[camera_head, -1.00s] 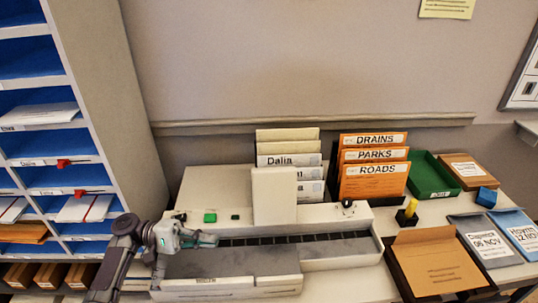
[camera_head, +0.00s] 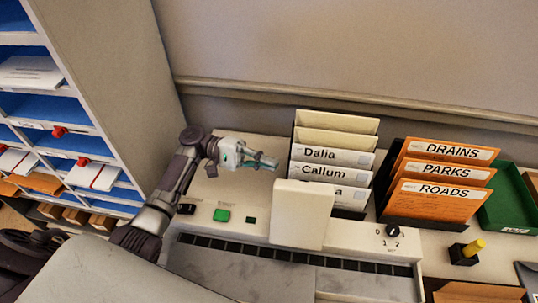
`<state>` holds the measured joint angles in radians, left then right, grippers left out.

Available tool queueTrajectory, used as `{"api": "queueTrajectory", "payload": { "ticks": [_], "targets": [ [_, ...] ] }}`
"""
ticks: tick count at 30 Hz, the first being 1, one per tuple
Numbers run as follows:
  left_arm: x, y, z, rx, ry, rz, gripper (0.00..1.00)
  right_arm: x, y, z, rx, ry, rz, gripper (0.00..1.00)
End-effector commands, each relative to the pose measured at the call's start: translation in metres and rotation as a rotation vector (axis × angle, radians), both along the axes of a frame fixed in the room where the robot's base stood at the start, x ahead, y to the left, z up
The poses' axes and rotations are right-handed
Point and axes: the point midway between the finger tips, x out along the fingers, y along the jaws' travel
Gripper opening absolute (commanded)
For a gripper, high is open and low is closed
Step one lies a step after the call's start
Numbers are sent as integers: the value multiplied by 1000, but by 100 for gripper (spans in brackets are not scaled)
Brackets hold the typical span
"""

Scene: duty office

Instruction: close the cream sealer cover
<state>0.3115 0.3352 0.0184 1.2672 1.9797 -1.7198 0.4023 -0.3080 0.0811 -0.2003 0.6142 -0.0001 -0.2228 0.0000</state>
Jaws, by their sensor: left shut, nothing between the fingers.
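The cream sealer cover (camera_head: 302,214) is a flat panel standing raised on the sealer (camera_head: 365,234), in front of the envelope rack. My left gripper (camera_head: 272,162) is shut and empty. It shows above and left of the cover, pointing right over the pale surface behind the sealer's button strip. A gap shows between its fingertips and the cover in the picture. My right gripper is not in view.
A rack of labelled envelopes (camera_head: 334,138) stands just behind the cover. Orange folders (camera_head: 440,195) and a green tray (camera_head: 508,212) are to the right. A green button (camera_head: 221,215) and a dial (camera_head: 392,229) flank the cover. Pigeonhole shelves (camera_head: 100,100) rise at left.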

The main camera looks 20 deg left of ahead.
Motion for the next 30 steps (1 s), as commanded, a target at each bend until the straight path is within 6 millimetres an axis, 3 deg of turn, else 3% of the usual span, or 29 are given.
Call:
{"api": "queueTrajectory", "payload": {
  "ticks": [5, 10, 18, 30],
  "targets": [
    [-2, -41, 9, -3, 2, -3, 0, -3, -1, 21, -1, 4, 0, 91],
    [-5, -73, 13, -3, 1, -1, 0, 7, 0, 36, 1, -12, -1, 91],
    [-36, -76, 21, 0, 2, 1, 0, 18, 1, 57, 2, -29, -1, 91],
    [-39, -76, 21, 0, 0, 0, 0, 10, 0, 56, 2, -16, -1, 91]
  ]
}}
